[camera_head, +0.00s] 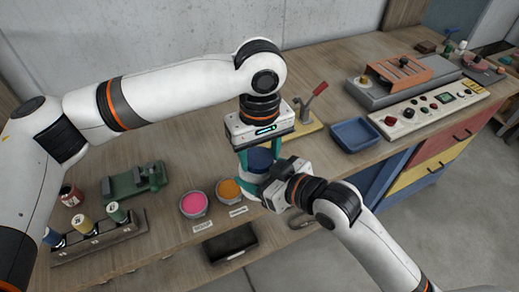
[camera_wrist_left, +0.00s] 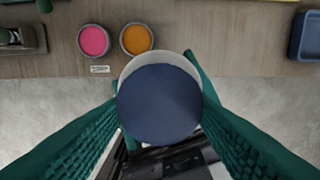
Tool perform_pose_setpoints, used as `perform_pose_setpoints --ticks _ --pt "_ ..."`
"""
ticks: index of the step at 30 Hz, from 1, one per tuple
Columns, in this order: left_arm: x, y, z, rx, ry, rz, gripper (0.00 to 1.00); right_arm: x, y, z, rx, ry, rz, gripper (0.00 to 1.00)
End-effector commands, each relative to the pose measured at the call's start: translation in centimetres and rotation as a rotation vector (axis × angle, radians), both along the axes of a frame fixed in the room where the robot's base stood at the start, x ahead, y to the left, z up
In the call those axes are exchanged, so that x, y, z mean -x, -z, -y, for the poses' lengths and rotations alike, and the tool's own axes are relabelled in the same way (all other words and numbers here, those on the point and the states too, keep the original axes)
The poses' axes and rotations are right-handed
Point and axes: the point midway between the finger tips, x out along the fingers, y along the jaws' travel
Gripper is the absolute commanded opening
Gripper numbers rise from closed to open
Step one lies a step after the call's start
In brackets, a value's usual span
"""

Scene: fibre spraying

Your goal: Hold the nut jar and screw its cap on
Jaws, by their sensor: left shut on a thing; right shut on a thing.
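The dark blue cap (camera_head: 260,160) is between the green fingers of my left gripper (camera_head: 260,152), which reaches down from above and is shut on it. In the left wrist view the round cap (camera_wrist_left: 160,105) covers most of the pale nut jar (camera_wrist_left: 160,58), whose rim shows past the cap's upper edge. My right gripper (camera_head: 264,188) comes in from the right, below the cap, and is shut on the jar. The jar is mostly hidden by both grippers in the head view. I cannot tell whether the cap is seated on the jar.
A pink tub (camera_head: 194,204) and an orange tub (camera_head: 230,188) stand left of the jar. A black tray (camera_head: 230,243) lies near the front edge. A blue tray (camera_head: 355,134) and a control panel (camera_head: 430,108) are to the right. A green device (camera_head: 134,180) stands left.

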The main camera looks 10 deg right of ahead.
Motion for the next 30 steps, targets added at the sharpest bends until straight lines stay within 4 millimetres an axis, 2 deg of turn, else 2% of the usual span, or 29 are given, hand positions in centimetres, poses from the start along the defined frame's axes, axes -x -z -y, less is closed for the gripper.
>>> perform_pose_setpoints --ticks 7,8,18,26,27,30 --pt "0.02 0.54 -0.01 0.000 0.000 -0.001 0.32 -0.01 -0.09 -0.01 -0.001 0.000 0.002 0.29" --pt "0.01 0.53 -0.01 0.000 0.001 -0.001 0.32 -0.01 -0.09 -0.01 -0.001 0.000 0.002 0.06" --pt "0.02 0.49 -0.16 0.001 0.279 0.000 0.32 -0.01 -0.07 -0.01 -0.001 0.000 0.002 0.06" --pt "0.00 0.48 -0.17 0.001 0.285 0.001 0.32 -0.01 -0.04 0.00 -0.001 0.000 0.001 0.06" --pt "0.00 0.48 -0.17 0.001 0.284 0.001 0.59 -0.01 -0.04 0.00 -0.001 0.000 0.001 0.06" --pt "0.00 0.48 -0.17 0.001 0.284 0.001 0.75 -0.01 -0.05 0.00 -0.001 0.000 0.001 0.06"
